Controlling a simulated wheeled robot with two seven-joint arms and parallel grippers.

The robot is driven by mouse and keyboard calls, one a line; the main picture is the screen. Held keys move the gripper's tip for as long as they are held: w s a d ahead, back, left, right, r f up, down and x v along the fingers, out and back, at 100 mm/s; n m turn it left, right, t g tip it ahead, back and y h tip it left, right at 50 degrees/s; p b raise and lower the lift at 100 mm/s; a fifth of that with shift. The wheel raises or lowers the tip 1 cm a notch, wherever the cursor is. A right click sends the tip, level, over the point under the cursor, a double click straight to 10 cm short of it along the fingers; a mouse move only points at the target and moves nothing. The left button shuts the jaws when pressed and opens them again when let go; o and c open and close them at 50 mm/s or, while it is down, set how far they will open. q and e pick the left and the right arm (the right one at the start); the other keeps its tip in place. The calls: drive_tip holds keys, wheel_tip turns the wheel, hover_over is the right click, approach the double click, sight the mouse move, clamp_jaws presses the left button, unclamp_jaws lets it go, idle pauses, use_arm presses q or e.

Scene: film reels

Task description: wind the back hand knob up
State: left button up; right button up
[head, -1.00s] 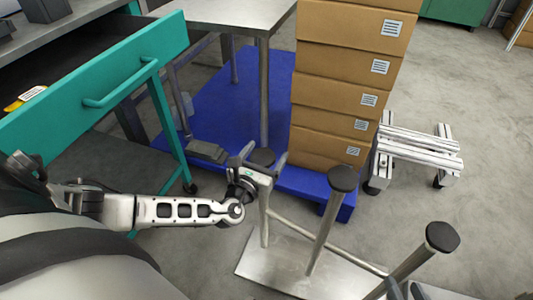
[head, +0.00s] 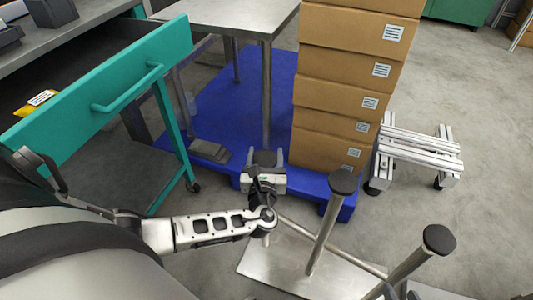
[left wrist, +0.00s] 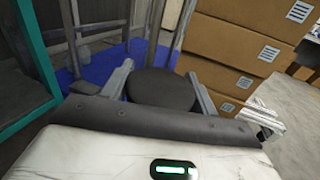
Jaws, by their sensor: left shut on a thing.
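A low metal stand (head: 292,270) lies on the floor with several steel posts capped by round black knobs. The back hand knob (left wrist: 163,88) is the leftmost one in the head view (head: 263,158). My left gripper (head: 265,160) is shut on it, with one finger on each side of its rim. In the left wrist view the knob sits between the two fingers. Its post is mostly hidden behind my gripper and wrist. Two more knobs, the middle one (head: 343,182) and the right one (head: 439,239), stand free. My right gripper is not in view.
A stack of cardboard boxes (head: 345,95) stands on a blue pallet (head: 215,110) just behind the knob. An open teal drawer (head: 120,85) is at the left. A steel table (head: 225,15) stands behind. A white wheeled frame (head: 420,150) is at the right.

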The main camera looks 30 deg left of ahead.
use_arm(q)
drive_tip(key=n+g+y, duration=0.3)
drive_tip(key=y, duration=0.1)
drive_tip(key=shift+s+a+f+n+g+y, duration=0.1)
drive_tip(key=shift+a+n+g+y, duration=0.05)
drive_tip(key=shift+n+g+y, duration=0.2)
drive_tip(key=n+g+y+b, duration=0.1)
drive_tip(key=n+g+y, duration=0.1)
drive_tip(key=g, duration=0.1)
drive_tip(key=shift+s+a, duration=0.1)
drive_tip(key=shift+s, duration=0.05)
drive_tip(key=shift+n+g+y, duration=0.25)
drive_tip(key=shift+n+g, duration=0.4)
drive_tip(key=shift+s+n+g+b, duration=0.1)
drive_tip(key=shift+n+g+b, duration=0.25)
drive_tip(key=shift+g, duration=0.15)
use_arm(e)
drive_tip(key=shift+a+r+t+y, duration=0.3)
drive_tip(key=shift+r+t, duration=0.05)
drive_tip(key=shift+t, duration=0.15)
use_arm(q)
drive_tip(key=shift+a+g+y, duration=0.1)
drive_tip(key=shift+g+y, duration=0.2)
use_arm(e)
drive_tip(key=shift+r, duration=0.1)
use_arm(q)
drive_tip(key=o, duration=1)
use_arm(e)
drive_tip(key=shift+w, duration=0.15)
